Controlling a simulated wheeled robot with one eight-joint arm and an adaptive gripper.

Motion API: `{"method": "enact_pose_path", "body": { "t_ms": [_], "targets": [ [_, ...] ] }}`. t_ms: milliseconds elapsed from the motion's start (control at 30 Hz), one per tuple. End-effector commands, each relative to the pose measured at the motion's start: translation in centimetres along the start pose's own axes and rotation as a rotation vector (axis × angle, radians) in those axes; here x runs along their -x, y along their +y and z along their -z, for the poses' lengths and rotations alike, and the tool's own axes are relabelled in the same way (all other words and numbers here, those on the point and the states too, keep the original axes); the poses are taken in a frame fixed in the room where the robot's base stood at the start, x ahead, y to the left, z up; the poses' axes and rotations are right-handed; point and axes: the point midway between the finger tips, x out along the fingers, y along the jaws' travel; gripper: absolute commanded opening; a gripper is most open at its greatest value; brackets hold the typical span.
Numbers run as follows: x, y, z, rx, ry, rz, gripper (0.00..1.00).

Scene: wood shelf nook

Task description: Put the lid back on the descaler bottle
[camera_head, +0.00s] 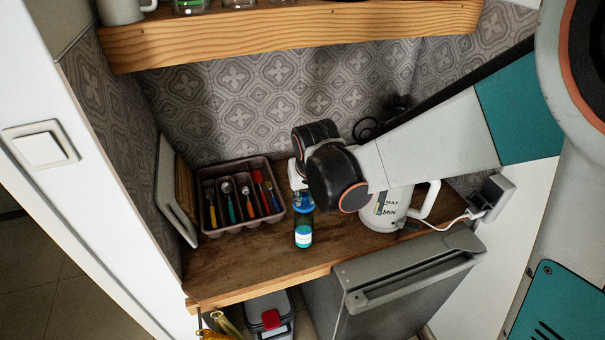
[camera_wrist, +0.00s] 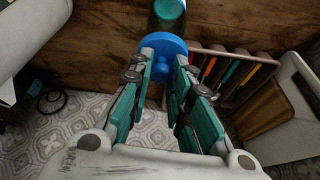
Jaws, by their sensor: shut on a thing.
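The descaler bottle (camera_head: 303,236) stands upright on the wooden counter, clear with blue-green contents and a white label. Part of it shows at the top edge of the wrist view (camera_wrist: 168,14). The blue lid (camera_wrist: 164,46) is a round disc with a knob, and my gripper (camera_wrist: 168,62) is shut on it. In the head view the lid (camera_head: 303,200) is right over the bottle's mouth, with my gripper (camera_head: 301,188) above it, partly hidden by my wrist. I cannot tell whether the lid is seated on the bottle or just above it.
A cutlery tray (camera_head: 233,231) with several coloured utensils stands left of the bottle. A white kettle (camera_head: 385,216) with a cord stands to the right. Boards (camera_head: 175,195) lean at the left wall. A wooden shelf (camera_head: 290,35) hangs above. The counter's front edge is clear.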

Motion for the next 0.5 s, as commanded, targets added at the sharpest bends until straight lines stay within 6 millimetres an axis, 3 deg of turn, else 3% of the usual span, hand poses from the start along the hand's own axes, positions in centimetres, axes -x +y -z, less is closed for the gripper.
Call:
{"method": "enact_pose_path", "body": {
  "t_ms": [500],
  "targets": [
    [-4.3, 0.0, -1.8, 0.000, 0.000, 0.000, 0.06]
  ]
}}
